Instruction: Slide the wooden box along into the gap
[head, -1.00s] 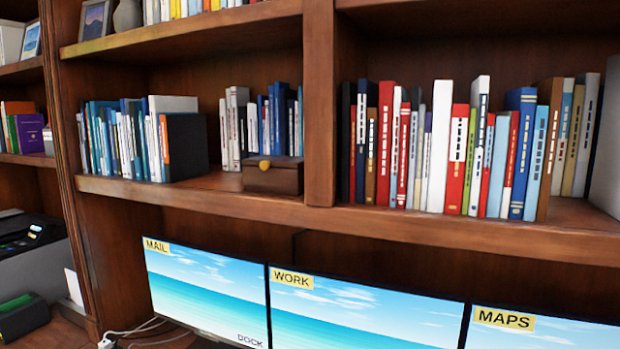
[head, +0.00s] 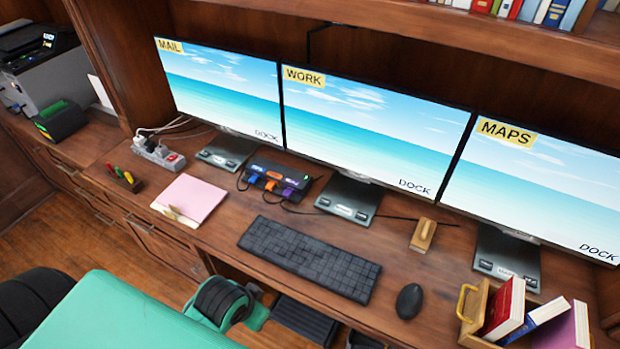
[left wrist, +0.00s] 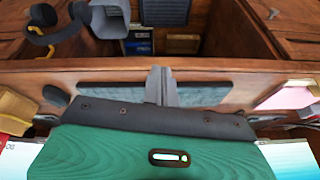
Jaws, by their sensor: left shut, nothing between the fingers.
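The wooden box with a gold clasp, seen earlier on the bookcase shelf, is outside both current views. The gap is not in view either; only the shelf's lower edge (head: 500,38) and the bottoms of some books (head: 515,9) show at the top right of the head view. My left gripper (left wrist: 160,85) shows in the left wrist view, its grey fingers shut and empty in front of the desk and keyboard. Its fingers are not seen in the head view. My right gripper is in neither view.
Below the shelf, three monitors (head: 375,125) line the back of the desk. A keyboard (head: 310,260), mouse (head: 409,301), pink notepad (head: 190,198) and dock (head: 275,180) lie on it. A wooden holder with books (head: 470,320) stands at the right. Headphones (left wrist: 45,25) show in the wrist view.

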